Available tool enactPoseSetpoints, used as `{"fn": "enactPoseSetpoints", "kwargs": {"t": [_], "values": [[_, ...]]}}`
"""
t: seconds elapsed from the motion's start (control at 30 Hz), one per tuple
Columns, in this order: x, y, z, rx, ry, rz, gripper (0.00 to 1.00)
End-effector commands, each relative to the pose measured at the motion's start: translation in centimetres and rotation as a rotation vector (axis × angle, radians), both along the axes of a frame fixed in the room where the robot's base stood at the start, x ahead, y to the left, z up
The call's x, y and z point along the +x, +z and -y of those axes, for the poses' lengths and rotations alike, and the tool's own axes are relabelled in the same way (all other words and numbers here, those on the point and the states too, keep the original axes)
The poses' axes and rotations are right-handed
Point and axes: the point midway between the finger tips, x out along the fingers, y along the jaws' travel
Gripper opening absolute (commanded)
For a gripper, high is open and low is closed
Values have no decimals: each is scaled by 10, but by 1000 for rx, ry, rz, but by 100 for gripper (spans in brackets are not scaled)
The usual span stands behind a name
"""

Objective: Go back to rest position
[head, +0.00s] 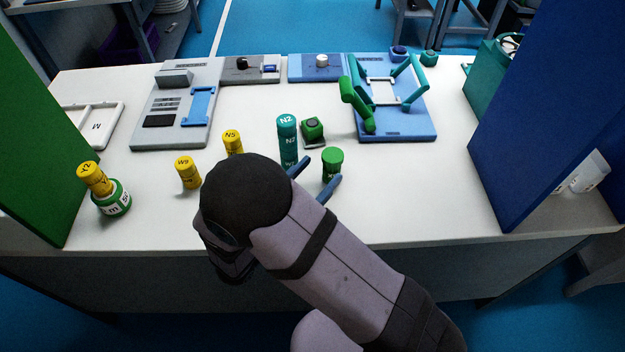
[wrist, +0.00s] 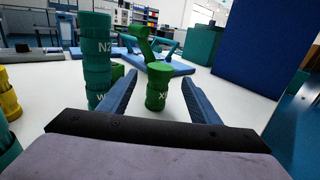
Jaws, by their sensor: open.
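My gripper (head: 316,178) is open above the front middle of the white table. Its two blue fingers (wrist: 160,92) show in the wrist view with nothing held between them. A green cylinder (head: 332,161) stands just beyond the fingertips; in the wrist view this green cylinder (wrist: 158,86) appears between the fingers, and whether they touch it I cannot tell. A teal stack marked N2 (head: 287,137) stands to the left of the fingers, and the stack (wrist: 95,58) is close to the left finger in the wrist view. My arm hides part of the table's front.
Yellow cylinders (head: 188,172) stand to the left, with a yellow-topped green jar (head: 113,197) further out. A green block (head: 312,130) lies behind the teal stack. Grey and blue fixtures (head: 392,130) line the back. A green panel (head: 35,140) and a blue panel (head: 540,120) bound the sides.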

Motion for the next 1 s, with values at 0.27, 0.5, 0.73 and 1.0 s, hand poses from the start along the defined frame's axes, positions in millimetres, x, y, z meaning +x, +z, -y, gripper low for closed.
{"fn": "enactPoseSetpoints", "kwargs": {"t": [0.27,0.5,0.73,1.0], "values": [[-10,0,-8,0,1,0,57],[-9,0,-8,0,0,0,57],[-8,4,-7,26,-9,6,57],[-2,35,18,326,-169,68,57]]}}
